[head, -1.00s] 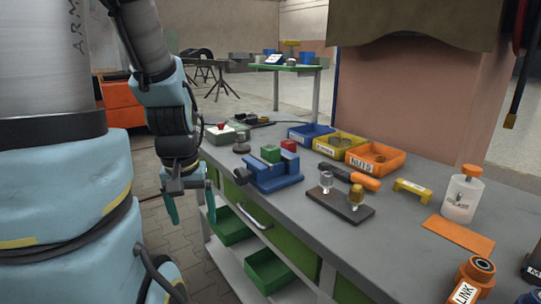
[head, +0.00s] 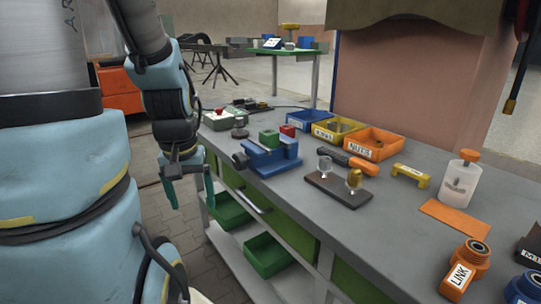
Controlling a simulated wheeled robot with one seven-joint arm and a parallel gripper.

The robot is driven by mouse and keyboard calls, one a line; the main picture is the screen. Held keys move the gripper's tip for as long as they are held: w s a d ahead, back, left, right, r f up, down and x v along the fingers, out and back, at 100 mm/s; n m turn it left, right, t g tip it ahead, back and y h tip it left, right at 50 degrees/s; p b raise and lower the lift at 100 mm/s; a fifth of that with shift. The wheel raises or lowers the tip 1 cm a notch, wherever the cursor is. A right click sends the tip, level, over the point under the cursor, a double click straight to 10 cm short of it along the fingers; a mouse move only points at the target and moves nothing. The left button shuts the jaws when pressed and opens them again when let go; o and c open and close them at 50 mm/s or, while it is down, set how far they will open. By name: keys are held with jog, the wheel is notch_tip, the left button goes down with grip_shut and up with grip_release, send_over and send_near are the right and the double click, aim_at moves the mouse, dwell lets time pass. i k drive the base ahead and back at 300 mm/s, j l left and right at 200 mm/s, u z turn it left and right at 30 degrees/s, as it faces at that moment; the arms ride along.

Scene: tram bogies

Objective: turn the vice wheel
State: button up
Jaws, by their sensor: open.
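A blue vice (head: 270,157) stands near the left edge of the grey workbench (head: 330,223), with a green block (head: 269,139) at its top. Its dark wheel (head: 241,160) shows at the vice's left end, facing the bench edge. My gripper (head: 191,193) hangs left of the bench, fingers pointing down, apart from the wheel and a little lower in the picture. It is open and nothing shows between its teal fingers. Whether the vice jaws grip the green block is too small to tell.
Blue, yellow and orange bins (head: 373,144) stand along the back of the bench. A dark board (head: 337,190) with two knobs lies right of the vice. Green trays (head: 268,255) sit on the shelf below. The floor beside my gripper is clear.

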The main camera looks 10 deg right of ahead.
aim_at(240, 161)
jog(key=k+j+u, duration=0.15)
jog(key=u, duration=0.35)
jog(key=k+j+u, duration=0.1)
jog(key=j+u, duration=0.65)
jog(key=u, duration=0.2)
